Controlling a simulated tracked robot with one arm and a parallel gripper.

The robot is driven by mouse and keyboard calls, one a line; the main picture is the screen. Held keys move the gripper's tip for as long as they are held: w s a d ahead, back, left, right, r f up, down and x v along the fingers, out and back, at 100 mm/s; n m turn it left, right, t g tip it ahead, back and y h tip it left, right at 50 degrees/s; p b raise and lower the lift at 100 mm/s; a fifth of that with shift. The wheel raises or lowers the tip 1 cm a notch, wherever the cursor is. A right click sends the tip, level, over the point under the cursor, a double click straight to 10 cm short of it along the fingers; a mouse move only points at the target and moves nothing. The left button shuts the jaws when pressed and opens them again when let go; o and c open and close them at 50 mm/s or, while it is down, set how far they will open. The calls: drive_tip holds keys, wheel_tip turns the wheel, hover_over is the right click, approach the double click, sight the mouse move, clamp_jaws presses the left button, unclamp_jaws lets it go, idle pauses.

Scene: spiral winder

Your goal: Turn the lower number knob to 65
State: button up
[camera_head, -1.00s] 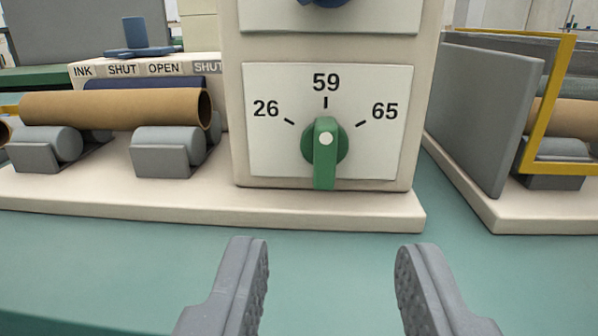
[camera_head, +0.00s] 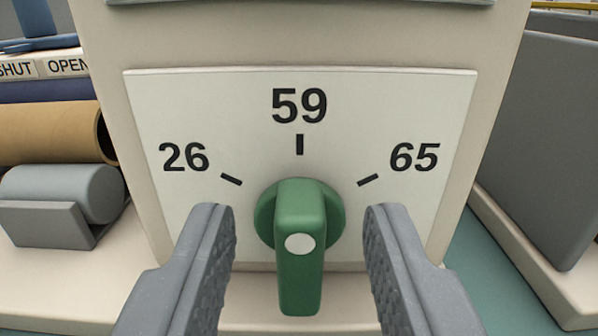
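The lower number knob (camera_head: 290,265) is green, with a raised bar handle and a white dot. It sits on a white dial plate (camera_head: 145,100) marked 26 at left, 59 at top and 65 at right. The bar is vertical, in line with the 59 mark. My gripper (camera_head: 300,213) is open, with one grey finger on each side of the knob. A gap shows between each finger and the knob.
At left, a tan roll (camera_head: 50,135) lies above a grey roller (camera_head: 65,192), near labels reading SHUT and OPEN. A grey upright panel (camera_head: 545,130) stands at right. The space directly in front of the knob is clear.

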drive_tip(key=shift+w, duration=0.8)
